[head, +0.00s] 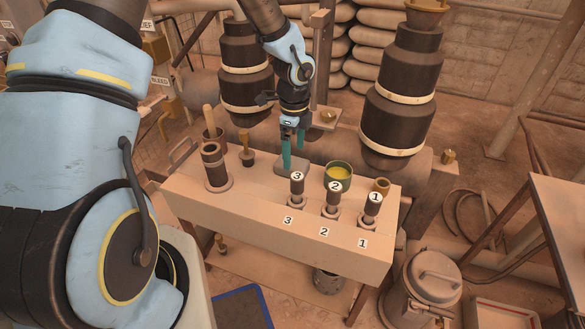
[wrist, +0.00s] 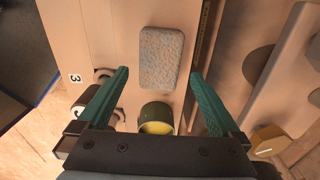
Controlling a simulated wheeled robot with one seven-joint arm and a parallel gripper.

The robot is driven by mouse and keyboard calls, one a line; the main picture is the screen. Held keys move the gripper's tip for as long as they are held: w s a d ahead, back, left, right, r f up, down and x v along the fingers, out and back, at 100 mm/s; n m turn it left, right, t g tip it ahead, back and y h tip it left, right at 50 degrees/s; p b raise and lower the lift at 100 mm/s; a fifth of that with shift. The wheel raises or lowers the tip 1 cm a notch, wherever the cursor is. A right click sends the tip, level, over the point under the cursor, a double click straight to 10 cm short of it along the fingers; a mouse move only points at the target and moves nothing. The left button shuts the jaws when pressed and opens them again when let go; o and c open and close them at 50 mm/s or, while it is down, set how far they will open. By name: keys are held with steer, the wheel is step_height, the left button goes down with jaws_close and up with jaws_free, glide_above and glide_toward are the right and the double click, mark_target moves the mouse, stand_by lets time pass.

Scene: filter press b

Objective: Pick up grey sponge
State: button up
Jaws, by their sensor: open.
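The grey sponge (wrist: 161,58) is a rounded, speckled rectangular block lying flat on the tan bench top (wrist: 115,20). In the head view the sponge (head: 290,167) lies behind the handle marked 3, partly covered by my gripper's fingers. My gripper (head: 293,160) points down over the sponge. In the wrist view my gripper (wrist: 160,80) has its two teal fingers apart, one on each side of the sponge's line, with nothing between their tips but the view of the bench and the sponge's lower end. I cannot tell the exact height above the sponge.
A green-rimmed pot with yellow contents (head: 338,174) stands right of the sponge. Handles marked 3 (head: 297,183), 2 (head: 333,197) and 1 (head: 373,206) line the front. A brush (head: 247,156) and a dark cylinder (head: 214,166) stand to the left.

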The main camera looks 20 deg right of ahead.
mark_target(293, 162)
step_height(293, 162, down, 5)
steer(key=shift+w+a+f+b, duration=0.1)
steer(key=shift+b, duration=0.35)
steer(key=shift+c, duration=0.2)
steer(key=c, duration=1.2)
